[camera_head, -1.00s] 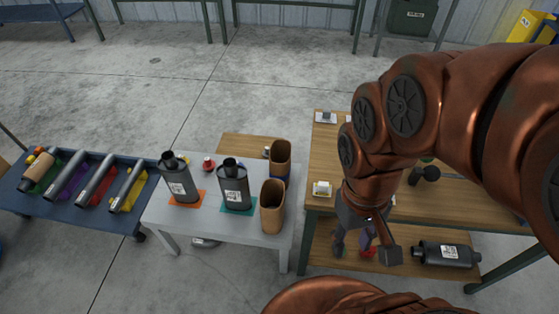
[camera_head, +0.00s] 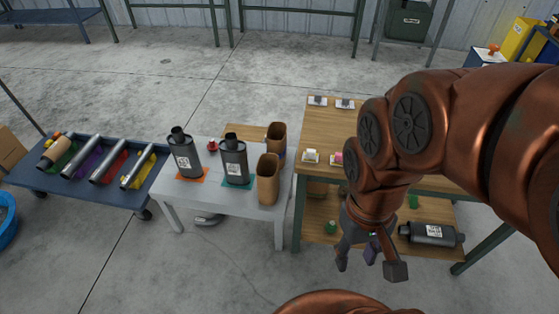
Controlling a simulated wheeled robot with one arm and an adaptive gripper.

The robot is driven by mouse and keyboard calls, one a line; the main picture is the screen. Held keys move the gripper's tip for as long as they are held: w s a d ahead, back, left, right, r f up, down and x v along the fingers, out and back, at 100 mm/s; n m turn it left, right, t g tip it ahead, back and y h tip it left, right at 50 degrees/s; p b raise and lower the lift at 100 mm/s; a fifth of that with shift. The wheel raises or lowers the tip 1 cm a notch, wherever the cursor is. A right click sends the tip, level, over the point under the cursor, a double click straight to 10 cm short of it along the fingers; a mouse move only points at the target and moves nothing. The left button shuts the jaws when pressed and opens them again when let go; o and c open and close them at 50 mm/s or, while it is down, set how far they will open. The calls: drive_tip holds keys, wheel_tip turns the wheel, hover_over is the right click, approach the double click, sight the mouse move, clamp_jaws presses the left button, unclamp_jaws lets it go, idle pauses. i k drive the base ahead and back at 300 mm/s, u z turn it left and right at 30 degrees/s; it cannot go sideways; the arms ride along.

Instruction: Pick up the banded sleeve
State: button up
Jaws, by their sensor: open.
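Two brown open-topped sleeves stand upright at the right side of the white table (camera_head: 222,202). The far sleeve (camera_head: 277,136) shows a dark blue band low on its side, partly hidden behind the near one. The near sleeve (camera_head: 268,180) is plain brown as far as I see. My gripper (camera_head: 368,270) hangs with its fingers apart, low in front of the wooden bench, to the right of both sleeves and well apart from them. A small purple patch shows between the fingers; I cannot tell what it is.
Two dark mufflers (camera_head: 185,158) (camera_head: 234,160) stand left of the sleeves on orange and teal mats. A blue cart (camera_head: 85,188) with several tubes is at the left. The wooden bench (camera_head: 318,127) holds small items, with a muffler (camera_head: 432,233) on its lower shelf. Floor in front is clear.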

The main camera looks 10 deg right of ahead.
sight(277, 134)
drive_tip(key=z, duration=0.1)
drive_tip(key=k, duration=0.5)
drive_tip(key=u, duration=1.3)
drive_tip(key=i, duration=1.1)
drive_tip(key=u, duration=0.55)
drive_tip(key=i, duration=1.25)
drive_tip(key=z, duration=1.35)
drive_tip(key=i, duration=0.8)
drive_tip(key=z, duration=0.9)
